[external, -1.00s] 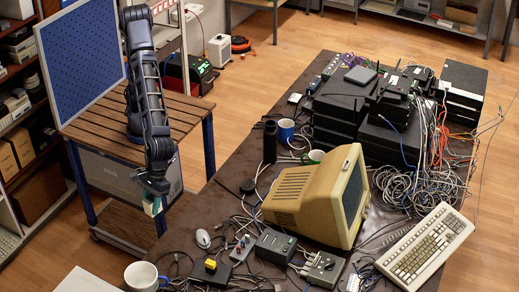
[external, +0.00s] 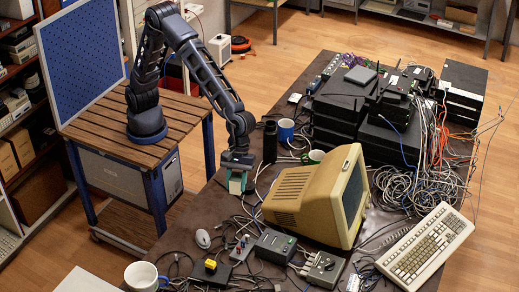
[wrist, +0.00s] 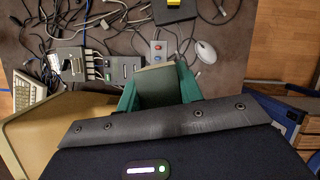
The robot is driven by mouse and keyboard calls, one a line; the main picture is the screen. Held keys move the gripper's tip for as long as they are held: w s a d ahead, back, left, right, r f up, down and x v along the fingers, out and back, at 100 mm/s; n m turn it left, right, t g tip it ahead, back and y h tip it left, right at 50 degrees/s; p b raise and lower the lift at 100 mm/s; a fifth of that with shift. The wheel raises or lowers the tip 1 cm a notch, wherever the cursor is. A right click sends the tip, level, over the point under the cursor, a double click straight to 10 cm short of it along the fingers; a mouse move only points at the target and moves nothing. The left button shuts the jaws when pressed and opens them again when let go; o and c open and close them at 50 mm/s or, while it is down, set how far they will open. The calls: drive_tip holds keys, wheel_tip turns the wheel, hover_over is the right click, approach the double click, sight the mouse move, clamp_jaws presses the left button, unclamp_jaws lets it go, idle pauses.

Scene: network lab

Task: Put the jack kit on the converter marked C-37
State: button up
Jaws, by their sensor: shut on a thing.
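My gripper (external: 238,180) is above the dark table, just left of the beige monitor. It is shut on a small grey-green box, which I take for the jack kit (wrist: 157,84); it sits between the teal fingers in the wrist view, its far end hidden. Several boxes that could be the converter lie beyond it: a black box with ports (external: 275,246), a grey box with cables (external: 324,269), a small grey box with red and blue buttons (external: 242,248), and a black box with a yellow top (external: 210,268). I cannot read any C-37 mark.
The beige monitor (external: 315,198) stands close on the right of my gripper. Loose cables surround the boxes. A white mouse (external: 202,239) and white mug (external: 142,275) lie toward the front left. A black cylinder (external: 270,142) stands behind. The table's left edge is mostly bare.

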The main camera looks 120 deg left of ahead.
drive_tip(key=w+a+n+t+y, duration=0.1)
drive_tip(key=w+a+n, duration=0.35)
drive_tip(key=a, duration=1.35)
drive_tip(key=w+a+n+t, duration=0.1)
drive_tip(key=w+a, duration=0.7)
drive_tip(key=a, duration=0.9)
drive_tip(key=s+a+n, duration=0.2)
drive_tip(key=a, duration=1.2)
drive_tip(key=s+a+n+t+y, duration=0.1)
drive_tip(key=s+a+n, duration=0.1)
drive_tip(key=a, duration=1.2)
drive_tip(key=s+a+n+y, duration=0.1)
drive_tip(key=s+a, duration=0.3)
drive_tip(key=a, duration=1.1)
drive_tip(key=shift+n, duration=0.75)
drive_tip(key=s+a+n+y, duration=0.1)
drive_tip(key=s+a+n, duration=0.1)
drive_tip(key=s+a, duration=0.6)
drive_tip(key=s+a+n, duration=0.1)
drive_tip(key=s+a, duration=0.4)
drive_tip(key=a, duration=0.6)
drive_tip(key=f, duration=2.5)
drive_tip(key=shift+s+a, duration=0.1)
drive_tip(key=shift+a, duration=0.1)
drive_tip(key=shift+f, duration=0.15)
drive_tip(key=o, duration=1)
